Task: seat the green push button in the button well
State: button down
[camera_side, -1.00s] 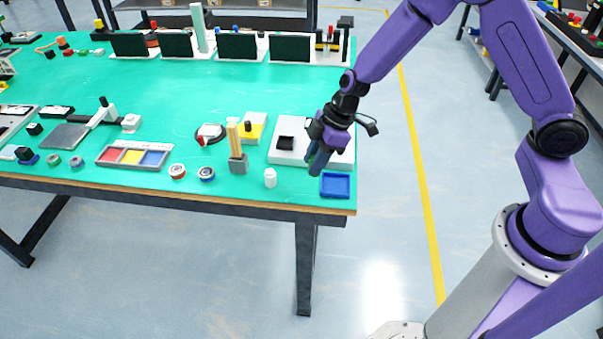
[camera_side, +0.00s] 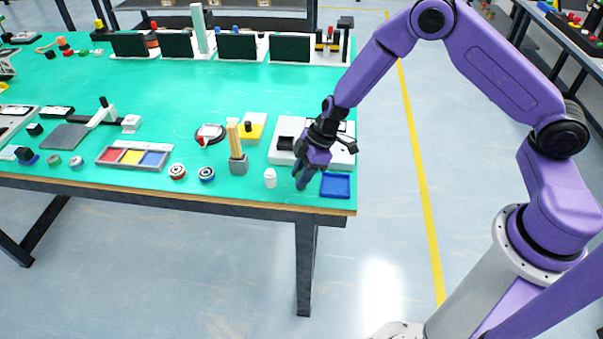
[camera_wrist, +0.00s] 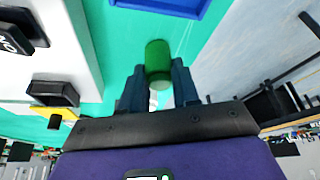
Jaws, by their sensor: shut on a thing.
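My gripper (camera_side: 302,180) is shut on the green push button (camera_wrist: 158,62), a short green cylinder held between the two fingertips in the wrist view. In the side view the fingers hide the button. The gripper is low near the table's front edge, between a small white bottle-like piece and the blue tray. A white panel (camera_side: 285,158) lies behind the gripper. It carries a black square housing (camera_side: 285,143), which shows a dark opening in the wrist view (camera_wrist: 56,92). I cannot tell for sure that this housing is the button well.
The blue tray (camera_side: 335,186) is right of the gripper, at the table corner. The small white piece (camera_side: 270,178) stands close on the left. A grey holder with wooden sticks (camera_side: 238,163) and a yellow-topped block (camera_side: 252,127) stand further left. Open green tabletop lies behind.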

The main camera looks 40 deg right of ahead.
jog(key=shift+f, duration=0.15)
jog(key=c, duration=0.8)
grip_release()
jog(key=v, duration=1.7)
jog(key=s+r+h, duration=0.1)
jog(key=s+r, duration=0.1)
jog(key=s, duration=0.6)
jog(key=s+r+g+h, duration=0.1)
jog(key=s+r, duration=0.1)
jog(key=s, duration=0.6)
jog(key=s+r+g, duration=0.1)
jog(key=s+r, duration=0.1)
jog(key=s, duration=0.6)
jog(key=shift+s+r+h, duration=0.3)
jog(key=shift+h, duration=0.1)
jog(key=shift+o, duration=0.3)
jog(key=shift+m+h, duration=0.4)
jog(key=shift+h, duration=0.1)
jog(key=s+d, duration=0.4)
jog(key=shift+r, duration=0.1)
